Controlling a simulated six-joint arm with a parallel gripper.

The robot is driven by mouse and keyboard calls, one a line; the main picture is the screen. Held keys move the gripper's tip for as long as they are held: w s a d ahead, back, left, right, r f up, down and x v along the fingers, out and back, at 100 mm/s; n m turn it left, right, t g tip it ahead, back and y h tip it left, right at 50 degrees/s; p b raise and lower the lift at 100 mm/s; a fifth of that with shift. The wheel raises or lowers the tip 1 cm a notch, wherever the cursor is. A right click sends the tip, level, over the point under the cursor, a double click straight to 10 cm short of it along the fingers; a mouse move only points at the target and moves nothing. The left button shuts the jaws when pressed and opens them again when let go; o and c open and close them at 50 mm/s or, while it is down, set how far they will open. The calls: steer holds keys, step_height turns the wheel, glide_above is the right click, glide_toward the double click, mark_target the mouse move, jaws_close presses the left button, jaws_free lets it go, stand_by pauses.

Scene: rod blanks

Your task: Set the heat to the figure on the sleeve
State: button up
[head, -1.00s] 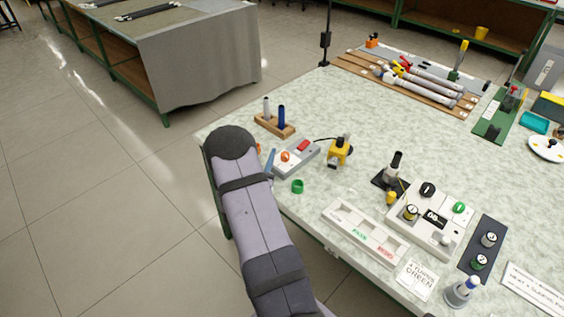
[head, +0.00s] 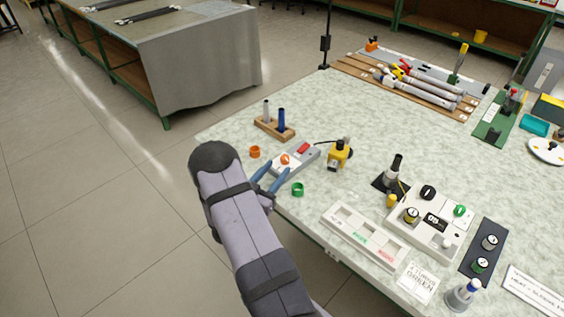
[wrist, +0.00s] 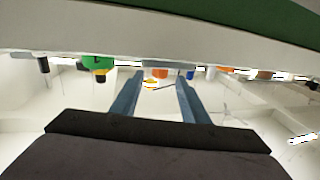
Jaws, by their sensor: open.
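A grey control box (head: 305,160) near the table's left edge has an orange dial (head: 285,159) and a red switch (head: 303,148). My gripper (head: 279,168) is open and empty, its blue fingertips at the box's near end, just short of the dial. In the wrist view an orange part (wrist: 160,73) shows between the fingertips; whether they touch it I cannot tell. I cannot tell which piece is the sleeve, and no figure on one is legible.
A wooden stand (head: 274,128) with two upright pegs is behind the box, and a yellow device (head: 339,153) is to its right. A white tray (head: 362,236) and a white unit (head: 430,222) with knobs and a display stand at front right.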

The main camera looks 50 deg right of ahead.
mark_target(283, 162)
steer(key=shift+p+x, duration=0.35)
steer(key=shift+x, duration=1.95)
steer(key=shift+c, duration=0.6)
jaws_close()
